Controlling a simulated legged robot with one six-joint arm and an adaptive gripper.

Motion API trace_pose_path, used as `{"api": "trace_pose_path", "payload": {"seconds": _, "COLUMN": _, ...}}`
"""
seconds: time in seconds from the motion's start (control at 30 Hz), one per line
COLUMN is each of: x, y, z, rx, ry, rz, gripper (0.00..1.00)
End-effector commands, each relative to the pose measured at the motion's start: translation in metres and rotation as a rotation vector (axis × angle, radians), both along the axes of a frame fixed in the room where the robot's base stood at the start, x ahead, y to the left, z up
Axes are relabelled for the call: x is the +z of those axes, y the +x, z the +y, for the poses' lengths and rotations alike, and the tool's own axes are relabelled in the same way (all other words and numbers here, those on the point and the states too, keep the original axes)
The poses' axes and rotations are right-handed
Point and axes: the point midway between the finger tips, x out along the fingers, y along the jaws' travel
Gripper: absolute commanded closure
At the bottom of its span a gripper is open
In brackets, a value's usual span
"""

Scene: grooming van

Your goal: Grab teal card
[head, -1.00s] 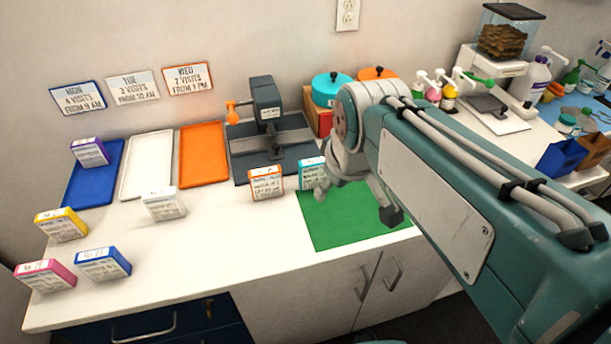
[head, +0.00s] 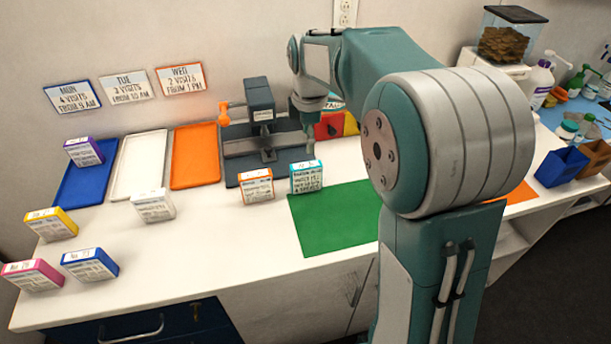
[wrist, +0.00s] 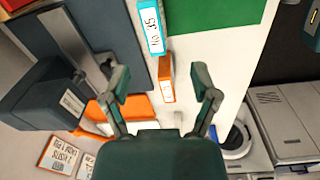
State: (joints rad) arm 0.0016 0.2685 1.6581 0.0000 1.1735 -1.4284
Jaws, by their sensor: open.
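The teal card (head: 306,178), a small upright block with a white printed face, stands at the back left corner of the green mat (head: 335,222). An orange-edged card (head: 257,187) stands just left of it. My gripper (head: 309,148) is open and empty, pointing down behind and above the teal card. In the wrist view, the teal card (wrist: 151,26) shows its top label beyond my fingertips (wrist: 162,74). The orange card (wrist: 167,80) appears between my fingers there. I cannot tell the exact height of the fingers above the counter.
A dark grey stand (head: 262,115) is close to the left of my gripper. Blue, white (head: 139,165) and orange trays lie at the back left. Several other cards, such as a yellow one (head: 50,224), stand on the left. The front middle of the counter is clear.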

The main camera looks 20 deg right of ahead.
Motion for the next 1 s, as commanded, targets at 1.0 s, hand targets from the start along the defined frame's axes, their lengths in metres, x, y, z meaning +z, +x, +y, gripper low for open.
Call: {"api": "trace_pose_path", "payload": {"seconds": 1.0, "x": -0.117, "y": 0.015, "z": 0.002, "rx": 0.138, "ry": -0.002, "rz": 0.045, "gripper": 0.23}}
